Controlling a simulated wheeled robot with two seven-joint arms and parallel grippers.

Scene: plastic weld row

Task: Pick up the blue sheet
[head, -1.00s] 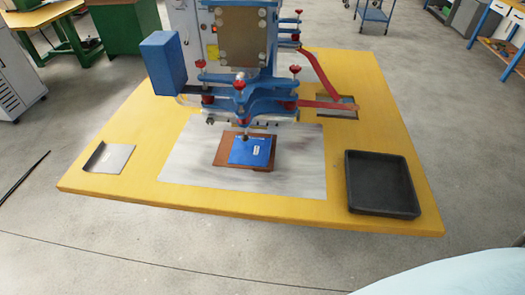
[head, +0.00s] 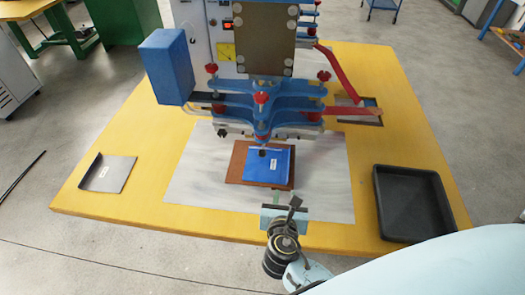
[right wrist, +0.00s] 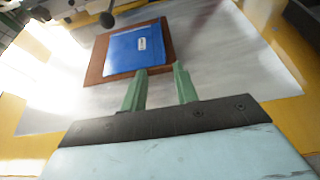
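The blue sheet (head: 270,168) is a flat square with a small white label. It lies on a brown block (head: 236,165) under the front of the blue press. In the right wrist view the blue sheet (right wrist: 125,50) covers most of the brown block (right wrist: 95,68). My right gripper (head: 277,196) is at the near side of the block, in front of the sheet. In the right wrist view its green fingers (right wrist: 159,70) stand apart with nothing between them, their tips pointing at the block's near edge. My left gripper is not in view.
The blue press (head: 262,95) with red knobs stands over the sheet's far edge. A black tray (head: 413,205) is at the right of the yellow table (head: 130,215). A grey bent plate (head: 107,174) lies at the left. The pale mat (head: 195,185) around the block is otherwise clear.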

